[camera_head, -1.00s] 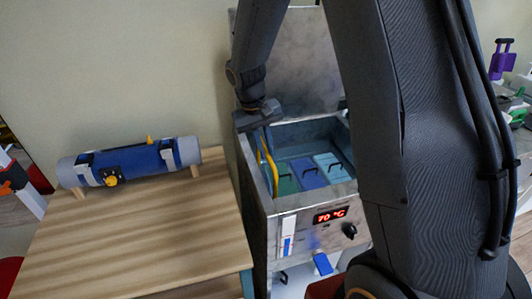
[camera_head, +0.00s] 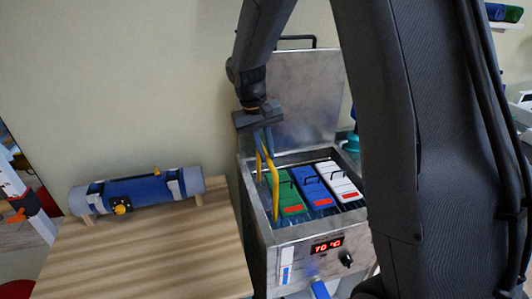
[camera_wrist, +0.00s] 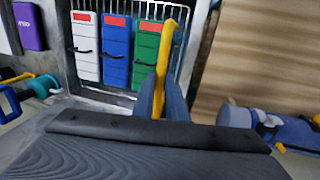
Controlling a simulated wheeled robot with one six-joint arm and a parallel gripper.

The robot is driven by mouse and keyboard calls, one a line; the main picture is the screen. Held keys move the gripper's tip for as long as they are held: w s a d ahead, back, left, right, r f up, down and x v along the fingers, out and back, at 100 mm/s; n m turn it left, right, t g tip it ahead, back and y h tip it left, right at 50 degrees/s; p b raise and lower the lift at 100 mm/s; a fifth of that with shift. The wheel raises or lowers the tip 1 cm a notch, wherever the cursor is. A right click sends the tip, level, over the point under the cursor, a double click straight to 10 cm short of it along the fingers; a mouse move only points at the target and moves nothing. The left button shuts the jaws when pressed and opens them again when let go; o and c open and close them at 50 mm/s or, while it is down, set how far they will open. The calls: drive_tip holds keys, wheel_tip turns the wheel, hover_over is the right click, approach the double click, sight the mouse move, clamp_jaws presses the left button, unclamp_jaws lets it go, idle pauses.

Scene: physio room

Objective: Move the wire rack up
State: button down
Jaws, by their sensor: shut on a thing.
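The wire rack shows in the wrist view with thin metal wires and a yellow handle (camera_wrist: 166,50). The handle also shows in the head view (camera_head: 271,188) at the left of the heated tank (camera_head: 290,233). My gripper (camera_head: 264,140) is shut on the handle; in the wrist view its fingers (camera_wrist: 162,98) close around it. The rack bears a green pack (camera_head: 287,190), a blue pack (camera_head: 309,185) and a white pack (camera_head: 335,178), each with a red end. They sit near the tank's rim. The rack's lower part is hidden in the tank.
The tank's raised metal lid (camera_head: 297,100) stands behind. A wooden table (camera_head: 150,255) at left bears a blue and grey roll (camera_head: 140,190) on supports. A purple object (camera_wrist: 29,26) and teal item (camera_wrist: 43,86) lie left in the wrist view. My arm hides the right.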

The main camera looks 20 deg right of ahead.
drive_tip(key=shift+w+r, duration=0.2)
drive_tip(key=shift+r, duration=0.1)
drive_tip(key=c, duration=2.1)
unclamp_jaws()
drive_tip(key=shift+o, duration=0.3)
drive_tip(key=shift+s, duration=0.1)
drive_tip(key=shift+f, duration=0.1)
wheel_tip(320, 180, up, 8)
drive_tip(key=a+b, duration=0.1)
drive_tip(key=b, duration=0.1)
drive_tip(key=shift+a+f, duration=0.15)
drive_tip(key=shift+a, duration=0.15)
